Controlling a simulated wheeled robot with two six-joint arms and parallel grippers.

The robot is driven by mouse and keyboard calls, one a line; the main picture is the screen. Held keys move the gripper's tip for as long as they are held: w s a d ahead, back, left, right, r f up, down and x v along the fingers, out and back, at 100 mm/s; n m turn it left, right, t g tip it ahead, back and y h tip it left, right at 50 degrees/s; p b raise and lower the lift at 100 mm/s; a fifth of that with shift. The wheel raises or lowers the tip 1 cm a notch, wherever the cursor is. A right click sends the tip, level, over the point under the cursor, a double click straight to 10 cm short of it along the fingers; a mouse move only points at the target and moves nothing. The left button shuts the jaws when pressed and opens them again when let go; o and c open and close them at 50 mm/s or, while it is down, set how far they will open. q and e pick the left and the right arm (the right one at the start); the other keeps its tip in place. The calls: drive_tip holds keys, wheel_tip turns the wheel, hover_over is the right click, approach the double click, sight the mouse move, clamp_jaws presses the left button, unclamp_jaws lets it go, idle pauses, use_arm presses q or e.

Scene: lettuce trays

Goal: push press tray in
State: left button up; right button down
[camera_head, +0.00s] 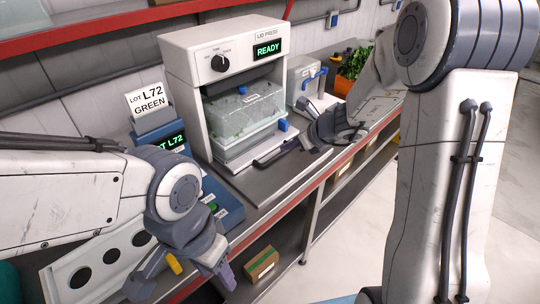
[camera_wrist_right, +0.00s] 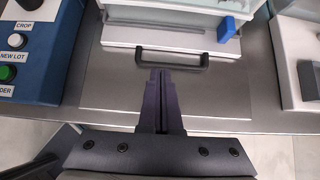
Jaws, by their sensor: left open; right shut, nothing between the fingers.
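The white lid press (camera_head: 188,68) shows READY on its display. Its press tray (camera_head: 235,155) sits in the opening under a clear box of green leaves (camera_head: 243,115). A dark handle (camera_head: 277,151) sticks out from the tray front; in the right wrist view the pale tray front (camera_wrist_right: 122,37) and handle (camera_wrist_right: 200,62) also show. My right gripper (camera_wrist_right: 160,75) is shut and empty, its tips right at the handle bar; whether they touch it I cannot tell. My left gripper (camera_head: 188,278) is open and empty at the lower left, away from the press.
A blue lot-label device (camera_head: 222,205) stands left of the press. A smaller white machine (camera_head: 303,72) stands to its right, with a crate of greens (camera_head: 355,62) beyond. A panel with round holes (camera_head: 75,278) lies lower left. A cardboard box (camera_head: 262,264) sits on the lower shelf.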

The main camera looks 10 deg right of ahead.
sight(241, 170)
drive_tip(key=s+a+b, duration=0.3)
drive_tip(key=s+a, duration=0.3)
drive_tip(key=s, duration=0.2)
drive_tip(key=b+x, duration=0.1)
drive_tip(key=x, duration=0.2)
drive_tip(key=b+x, duration=0.1)
drive_tip(key=x, duration=0.2)
drive_tip(key=f+b+x, duration=0.1)
drive_tip(key=x, duration=0.3)
drive_tip(key=shift+s+d, duration=0.25)
drive_tip(key=shift+s, duration=0.05)
drive_tip(key=shift+w+a+r+p, duration=0.15)
drive_tip(key=shift+w+a+p, duration=0.05)
drive_tip(key=shift+w+a, duration=0.25)
drive_tip(key=shift+w+a+r+p, duration=0.1)
drive_tip(key=shift+w+a+p, duration=0.15)
drive_tip(key=shift+w, duration=0.35)
use_arm(q)
drive_tip(key=shift+f, duration=3)
use_arm(e)
drive_tip(key=shift+w+a+f, duration=0.1)
drive_tip(key=shift+w+a, duration=0.35)
drive_tip(key=shift+w, duration=0.2)
